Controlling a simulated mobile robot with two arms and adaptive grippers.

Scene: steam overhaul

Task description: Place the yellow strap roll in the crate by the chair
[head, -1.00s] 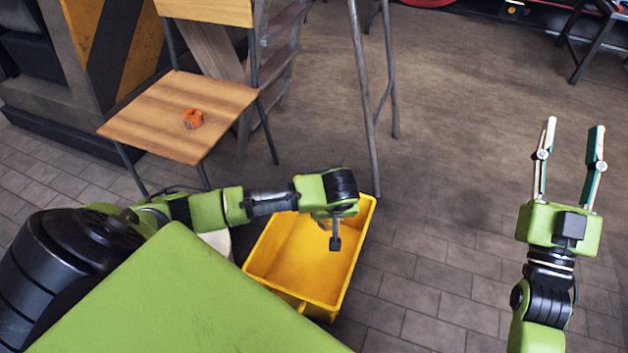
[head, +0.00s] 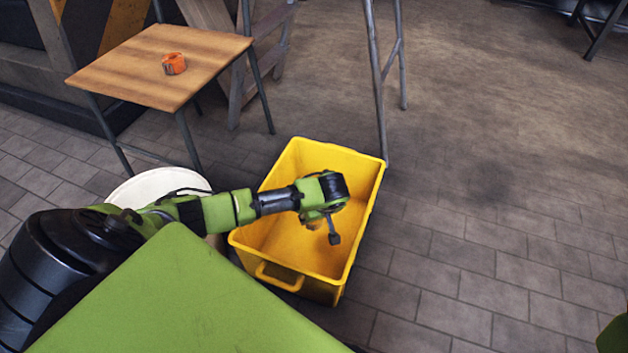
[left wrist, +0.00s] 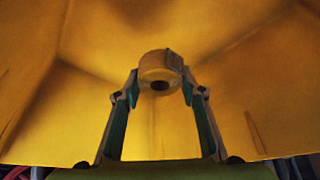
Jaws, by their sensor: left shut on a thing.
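The yellow crate (head: 375,190) stands on the floor to the right of the chair (head: 110,75). My left arm reaches over it, and my left gripper (left wrist: 160,90) points down into it. In the left wrist view the gripper's fingertips are shut on the yellow strap roll (left wrist: 157,66), one on each side. The crate's yellow walls and floor fill the view behind it. I cannot tell whether the roll touches the crate floor. My right gripper's fingers are out of view.
An orange strap roll (head: 174,63) lies on the chair seat. Thin metal legs (head: 388,70) stand just behind the crate. The floor to the right is clear.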

